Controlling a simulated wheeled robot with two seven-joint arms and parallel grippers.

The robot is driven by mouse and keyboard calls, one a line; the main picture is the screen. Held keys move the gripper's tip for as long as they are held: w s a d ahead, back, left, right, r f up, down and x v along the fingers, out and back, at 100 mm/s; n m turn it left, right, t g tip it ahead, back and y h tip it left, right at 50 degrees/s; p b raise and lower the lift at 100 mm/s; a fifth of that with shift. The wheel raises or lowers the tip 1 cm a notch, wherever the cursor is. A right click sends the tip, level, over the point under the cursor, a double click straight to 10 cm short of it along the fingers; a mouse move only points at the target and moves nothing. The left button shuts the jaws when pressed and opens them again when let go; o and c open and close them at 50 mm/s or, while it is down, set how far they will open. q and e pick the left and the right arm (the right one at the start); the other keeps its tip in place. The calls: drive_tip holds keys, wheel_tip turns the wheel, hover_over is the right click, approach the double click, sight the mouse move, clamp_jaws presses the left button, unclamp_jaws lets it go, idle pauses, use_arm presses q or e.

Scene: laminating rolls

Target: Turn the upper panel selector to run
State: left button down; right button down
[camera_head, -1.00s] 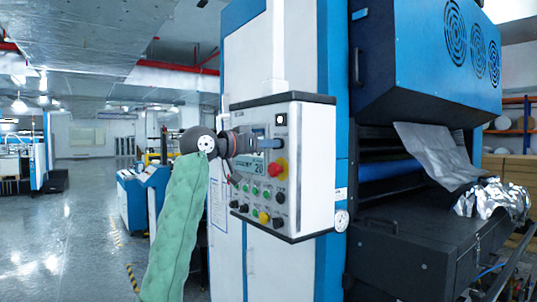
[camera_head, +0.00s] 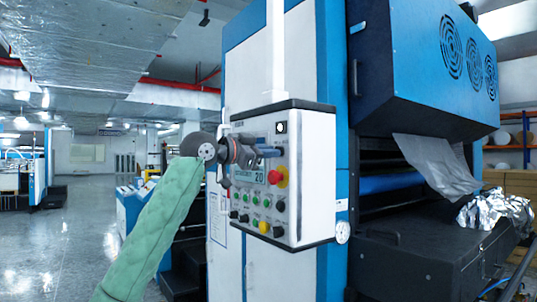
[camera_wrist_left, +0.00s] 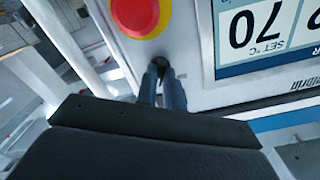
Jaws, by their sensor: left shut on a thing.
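The control panel (camera_head: 312,190) is a white box with a dark rim on the front of the blue and white machine. My left gripper (camera_head: 272,152) is at its upper face, just above the red emergency stop button (camera_head: 281,177). In the left wrist view, the left gripper (camera_wrist_left: 161,78) is shut on a small dark selector knob (camera_wrist_left: 159,62), which sits beside the red button with its yellow ring (camera_wrist_left: 140,14). The fingers hide most of the knob, so its pointer direction cannot be told. My right gripper is not in view.
The panel display (camera_head: 245,175) is partly behind my left wrist. Several coloured buttons (camera_head: 264,227) sit lower on the panel. A black machine bed with crumpled foil (camera_head: 495,208) stands at the right. The floor (camera_head: 65,235) at the left is open.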

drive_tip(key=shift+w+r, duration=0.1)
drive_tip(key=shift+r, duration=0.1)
use_arm(q)
drive_tip(key=c, duration=1.5)
unclamp_jaws()
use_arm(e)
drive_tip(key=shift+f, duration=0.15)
